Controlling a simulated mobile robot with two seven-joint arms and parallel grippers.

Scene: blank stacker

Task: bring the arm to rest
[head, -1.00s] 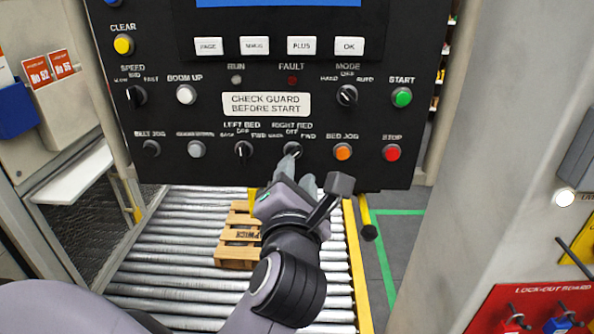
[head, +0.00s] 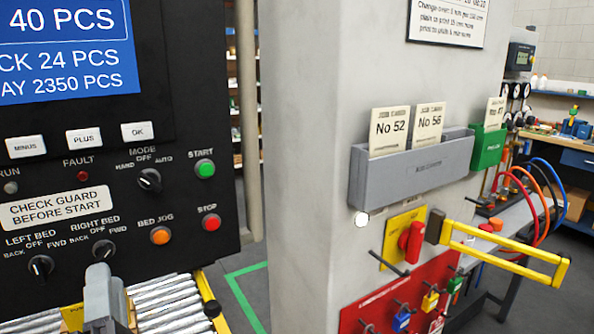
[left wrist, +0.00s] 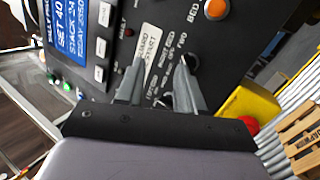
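My left gripper (head: 103,280) is at the lower left of the head view, just below the RIGHT BED knob (head: 103,250) on the black control panel (head: 200,240). In the left wrist view my left gripper (left wrist: 160,75) has its two grey fingers apart, pointing at the panel. A black knob (left wrist: 190,61) shows by the right fingertip; I cannot tell whether they touch. Nothing is seen held. Most of the left arm is out of the head view. My right gripper is in neither view.
A grey pillar (head: 310,180) stands right of the panel, with a grey card holder (head: 410,172) and a red lock-out board (head: 380,305). A yellow bar (head: 510,262) sticks out there. Rollers (head: 165,300) lie below the panel. A pallet (left wrist: 300,140) shows in the wrist view.

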